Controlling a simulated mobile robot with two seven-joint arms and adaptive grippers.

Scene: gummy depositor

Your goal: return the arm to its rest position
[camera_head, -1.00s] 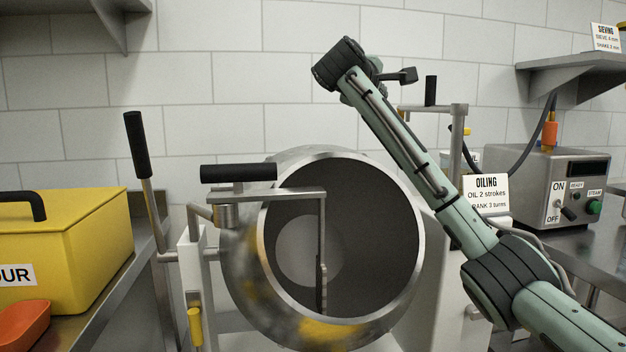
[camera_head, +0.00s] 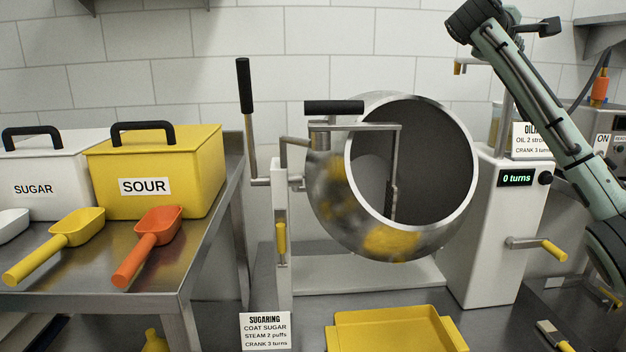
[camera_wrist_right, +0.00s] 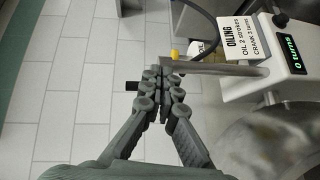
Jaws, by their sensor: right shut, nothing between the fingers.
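My right arm (camera_head: 545,115) comes in from the right in the head view and reaches up in front of the wall, its wrist end at the top edge. Its fingers cannot be made out there. In the right wrist view my right gripper (camera_wrist_right: 165,78) has its fingers together with nothing between them. My left gripper is not in view.
A steel drum (camera_head: 330,190) with a black handle stands centre, beside a white unit (camera_head: 500,240) reading 0 turns, with a yellow-handled crank (camera_head: 552,248). A yellow tray (camera_head: 390,335) lies in front. Sugar (camera_head: 45,205) and sour (camera_head: 165,205) bins and scoops are on the left table.

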